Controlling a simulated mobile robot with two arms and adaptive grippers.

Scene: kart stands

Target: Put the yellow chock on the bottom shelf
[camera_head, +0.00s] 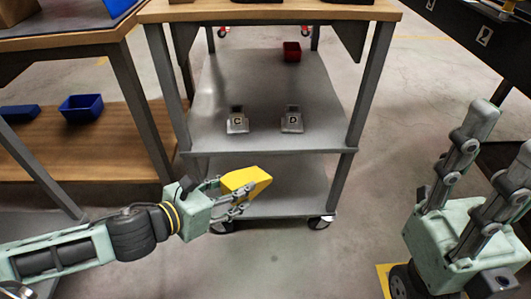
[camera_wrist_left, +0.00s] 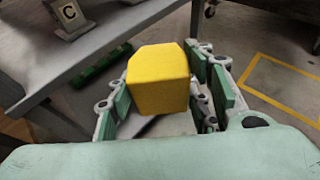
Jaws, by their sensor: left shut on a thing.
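The yellow chock (camera_head: 246,180) is a wedge-like block. My left gripper (camera_head: 238,195) is shut on it and holds it in front of the cart, where it overlaps the bottom shelf in the head view. In the left wrist view the chock (camera_wrist_left: 158,82) sits between the finger pads. The grey bottom shelf (camera_head: 298,190) is low on the cart, just above the wheels, and its back is hidden by the shelf above. My right gripper (camera_head: 503,138) is at the right, its fingers apart and empty.
The middle shelf (camera_head: 262,85) holds a C stand (camera_head: 237,122), a D stand (camera_head: 292,121) and a red bin (camera_head: 291,51). Cart legs frame the opening. A blue bin (camera_head: 81,107) is on the left bench. A green strip (camera_wrist_left: 100,66) shows beyond the chock in the wrist view.

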